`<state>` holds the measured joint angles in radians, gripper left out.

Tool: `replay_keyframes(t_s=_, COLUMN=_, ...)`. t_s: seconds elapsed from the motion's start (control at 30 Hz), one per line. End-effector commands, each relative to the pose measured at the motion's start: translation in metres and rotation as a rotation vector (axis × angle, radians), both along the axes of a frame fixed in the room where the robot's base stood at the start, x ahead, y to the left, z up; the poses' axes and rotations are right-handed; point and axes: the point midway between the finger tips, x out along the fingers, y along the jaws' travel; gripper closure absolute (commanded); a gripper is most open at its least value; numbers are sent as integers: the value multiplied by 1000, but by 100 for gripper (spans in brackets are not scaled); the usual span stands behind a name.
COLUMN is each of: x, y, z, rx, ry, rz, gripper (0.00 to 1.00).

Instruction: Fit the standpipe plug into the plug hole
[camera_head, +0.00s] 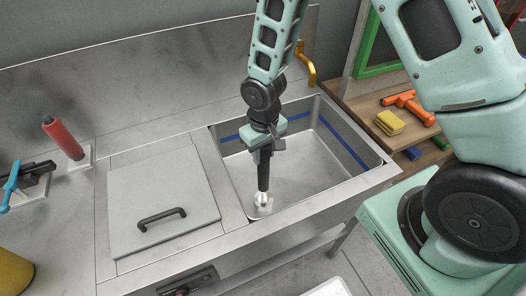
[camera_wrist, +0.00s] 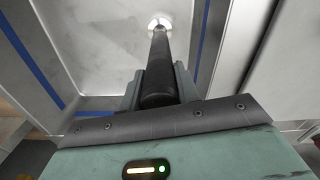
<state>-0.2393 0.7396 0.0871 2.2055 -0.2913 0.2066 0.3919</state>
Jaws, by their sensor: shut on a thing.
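The standpipe plug is a black upright tube (camera_head: 263,172) with a pale lower end. In the wrist view the tube (camera_wrist: 159,72) runs away from between the fingers to a bright round spot. My gripper (camera_head: 264,146) is shut on its upper part and holds it inside the sink (camera_head: 313,165), near the front left corner. A pale round fitting (camera_head: 260,211) shows at the tube's foot and seems to be the plug hole. The tube's end covers most of it, so I cannot tell whether the end is in the hole or just above.
Left of the sink is a flat lid (camera_head: 160,195) with a black handle. A brass tap (camera_head: 306,66) stands behind the basin. A red bottle (camera_head: 64,138) is at far left. A wooden shelf at right holds a yellow sponge (camera_head: 389,122) and an orange tool (camera_head: 408,104).

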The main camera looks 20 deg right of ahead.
Motion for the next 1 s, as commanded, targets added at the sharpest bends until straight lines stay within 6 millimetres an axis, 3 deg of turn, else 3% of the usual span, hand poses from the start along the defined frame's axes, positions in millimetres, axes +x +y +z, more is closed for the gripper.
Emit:
replay_keyframes(t_s=0.33, x=-1, y=0, z=-7, rx=0, ry=0, rz=0, gripper=100)
replay_keyframes(t_s=1.0, x=0, y=0, z=-58, rx=0, ry=0, rz=1, gripper=100)
